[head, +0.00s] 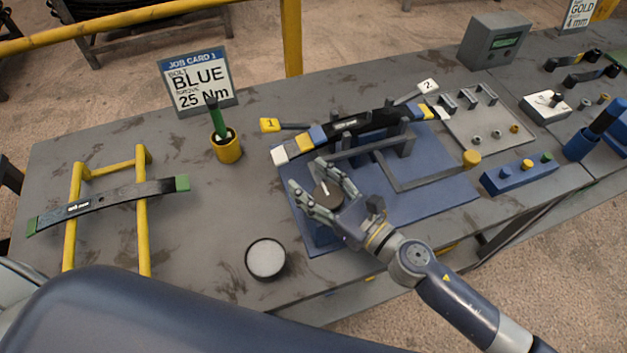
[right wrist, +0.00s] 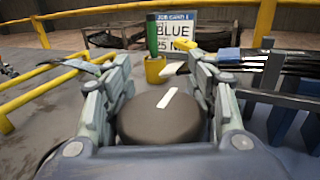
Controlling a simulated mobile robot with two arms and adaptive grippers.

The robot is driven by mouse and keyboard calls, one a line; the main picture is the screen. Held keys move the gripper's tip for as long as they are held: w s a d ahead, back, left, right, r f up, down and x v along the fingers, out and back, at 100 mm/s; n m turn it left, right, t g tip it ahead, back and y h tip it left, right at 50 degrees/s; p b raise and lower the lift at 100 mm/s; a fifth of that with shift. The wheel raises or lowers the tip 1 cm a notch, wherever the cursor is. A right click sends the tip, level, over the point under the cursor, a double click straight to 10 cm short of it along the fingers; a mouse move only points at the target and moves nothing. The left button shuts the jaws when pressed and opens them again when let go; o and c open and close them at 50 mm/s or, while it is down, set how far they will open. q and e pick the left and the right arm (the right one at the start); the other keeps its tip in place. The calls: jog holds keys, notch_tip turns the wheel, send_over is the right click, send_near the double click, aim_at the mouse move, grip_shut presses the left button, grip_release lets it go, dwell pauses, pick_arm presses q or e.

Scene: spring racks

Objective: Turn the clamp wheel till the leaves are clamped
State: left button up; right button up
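The clamp wheel (head: 327,196) is a dark round knob on the front left of the blue fixture plate (head: 440,199). In the right wrist view the wheel (right wrist: 150,126) shows a white mark pointing away and slightly right. My right gripper (head: 309,179) has a finger on each side of the wheel, and both appear to touch its rim; its fingers also flank the wheel in the wrist view (right wrist: 162,85). The leaves (head: 352,124), a dark stack with blue, yellow and white ends, lie across the fixture behind the wheel. Whether they are pressed tight cannot be told. My left gripper is out of view.
Levers tagged 1 (head: 270,125) and 2 (head: 427,86) stand by the leaves. A yellow cup (head: 227,149), a job card (head: 197,81) and a yellow rack (head: 142,220) stand left. A round pot (head: 266,259) is near the front edge. A blue button box (head: 519,174) is right.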

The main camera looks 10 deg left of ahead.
jog(key=c, duration=0.4)
jog(key=shift+a+f, duration=0.1)
jog(key=shift+c, duration=0.9)
